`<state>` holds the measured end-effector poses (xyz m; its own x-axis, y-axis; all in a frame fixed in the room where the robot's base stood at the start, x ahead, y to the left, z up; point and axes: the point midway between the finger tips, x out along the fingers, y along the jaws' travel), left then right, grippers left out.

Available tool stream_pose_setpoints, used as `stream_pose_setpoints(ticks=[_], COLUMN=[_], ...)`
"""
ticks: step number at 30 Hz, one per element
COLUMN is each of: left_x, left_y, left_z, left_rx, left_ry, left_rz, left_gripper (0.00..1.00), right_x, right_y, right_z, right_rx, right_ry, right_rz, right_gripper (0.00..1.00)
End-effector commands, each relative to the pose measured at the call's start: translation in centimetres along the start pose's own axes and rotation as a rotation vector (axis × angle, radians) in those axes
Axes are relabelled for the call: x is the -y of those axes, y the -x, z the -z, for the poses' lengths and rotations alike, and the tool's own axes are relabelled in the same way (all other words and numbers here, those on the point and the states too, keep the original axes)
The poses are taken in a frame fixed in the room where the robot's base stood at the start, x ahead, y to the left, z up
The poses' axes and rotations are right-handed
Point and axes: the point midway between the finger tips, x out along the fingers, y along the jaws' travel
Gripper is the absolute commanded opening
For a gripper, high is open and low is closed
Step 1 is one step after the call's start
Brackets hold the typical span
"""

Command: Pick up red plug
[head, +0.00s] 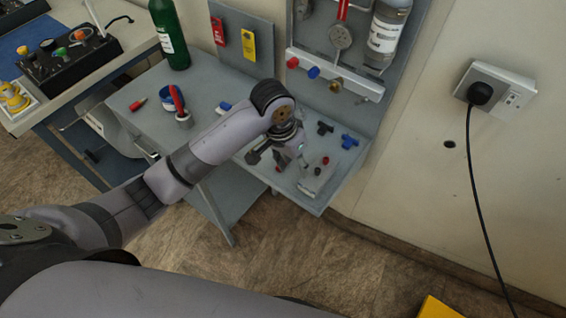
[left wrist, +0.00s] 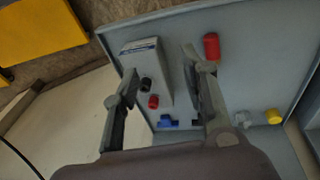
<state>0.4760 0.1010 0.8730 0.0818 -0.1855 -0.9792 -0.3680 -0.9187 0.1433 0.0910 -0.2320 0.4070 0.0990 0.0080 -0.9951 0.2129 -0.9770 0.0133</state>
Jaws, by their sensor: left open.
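In the left wrist view the red plug (left wrist: 153,101) shows between my open fingers, apart from both. A larger red cylinder (left wrist: 211,46) lies outside the right-hand finger; it also shows in the head view (head: 278,168). My left gripper (head: 279,155) is open and empty above the shelf, and it appears in the wrist view too (left wrist: 162,62). My right gripper is not in view.
A blue tee (head: 349,141) and a black tee (head: 325,128) lie toward the shelf's back. The panel (head: 337,84) with a gauge and cylinder rises behind. A green bottle (head: 169,34) and red-handled tool (head: 180,108) stand left. A yellow fitting (left wrist: 273,116) lies at the wrist view's right.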

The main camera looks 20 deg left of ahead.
Motion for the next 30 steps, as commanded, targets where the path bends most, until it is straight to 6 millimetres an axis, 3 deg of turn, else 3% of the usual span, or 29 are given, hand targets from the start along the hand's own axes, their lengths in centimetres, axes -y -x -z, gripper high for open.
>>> stream_pose_setpoints(ticks=[1, 6, 9, 13, 17, 30], left_x=[1.2, 3.8, 4.9, 5.5, 5.8, 7.0], left_y=[1.8, 6.3, 8.2, 9.4, 8.3, -0.6], left_z=[1.4, 3.3, 3.9, 4.1, 3.9, 2.6], left_rx=[0.017, 0.091, 0.117, 0.136, 0.143, 0.141], left_ry=[0.005, 0.053, 0.081, 0.101, 0.106, 0.105], left_rz=[0.033, 0.105, 0.134, 0.150, 0.152, 0.151], left_gripper=[0.40, 0.40, 0.40, 0.40, 0.40, 0.40], right_x=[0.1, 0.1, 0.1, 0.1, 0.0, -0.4], right_y=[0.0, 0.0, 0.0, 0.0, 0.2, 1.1], right_z=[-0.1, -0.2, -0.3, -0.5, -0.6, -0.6], right_rx=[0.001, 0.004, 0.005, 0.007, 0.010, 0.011], right_ry=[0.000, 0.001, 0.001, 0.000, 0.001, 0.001], right_rz=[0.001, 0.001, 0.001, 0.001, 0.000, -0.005], right_gripper=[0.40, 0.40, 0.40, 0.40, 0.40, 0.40])
